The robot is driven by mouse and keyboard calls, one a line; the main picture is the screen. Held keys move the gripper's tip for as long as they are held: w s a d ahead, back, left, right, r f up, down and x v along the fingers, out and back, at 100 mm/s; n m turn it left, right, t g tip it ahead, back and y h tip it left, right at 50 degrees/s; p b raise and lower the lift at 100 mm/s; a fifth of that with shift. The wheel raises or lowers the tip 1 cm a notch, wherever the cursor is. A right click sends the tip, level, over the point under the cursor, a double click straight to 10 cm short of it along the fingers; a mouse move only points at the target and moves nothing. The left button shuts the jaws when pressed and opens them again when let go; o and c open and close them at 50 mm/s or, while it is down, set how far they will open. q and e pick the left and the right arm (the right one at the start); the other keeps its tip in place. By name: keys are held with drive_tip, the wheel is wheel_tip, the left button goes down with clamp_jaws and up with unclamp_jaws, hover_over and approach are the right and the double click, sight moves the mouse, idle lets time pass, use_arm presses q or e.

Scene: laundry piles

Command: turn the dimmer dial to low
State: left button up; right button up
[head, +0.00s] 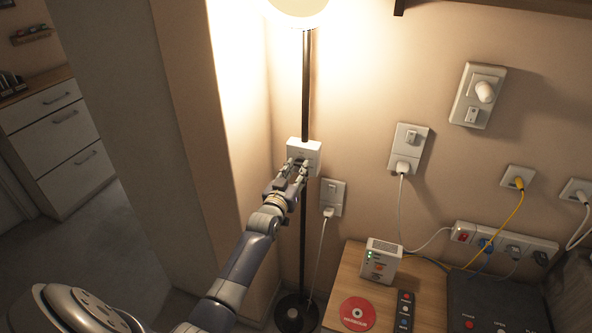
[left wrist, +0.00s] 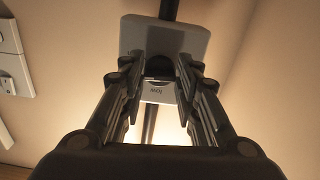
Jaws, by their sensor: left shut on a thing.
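A floor lamp with a lit shade (head: 300,5) stands in the corner on a dark pole (head: 306,85). A white dimmer box (head: 304,150) is fixed on the pole. It also shows in the left wrist view (left wrist: 190,40), with small lettering on its face. My left gripper (head: 297,168) reaches up to the box, its fingers shut on the dark dial (left wrist: 160,68) on the box's face. The fingers hide much of the dial, and I cannot read its setting. My right gripper is in neither view.
A wall switch with an outlet (head: 333,192) is close right of the pole. Another white wall plate with a round knob (head: 485,92) is higher at right. A wooden table (head: 345,285) holds a white router (head: 381,262), a red disc (head: 357,314) and a remote (head: 404,312).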

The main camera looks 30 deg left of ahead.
use_arm(q)
drive_tip(key=shift+d+r+n, duration=0.1)
drive_tip(key=shift+d+n, duration=0.05)
drive_tip(key=shift+n, duration=4.05)
drive_tip(key=shift+d+r+n, duration=0.1)
drive_tip(key=shift+n, duration=4.1)
drive_tip(key=o, duration=1.1)
drive_tip(key=shift+c, duration=0.2)
drive_tip(key=v, duration=1.2)
drive_tip(key=shift+a, duration=0.1)
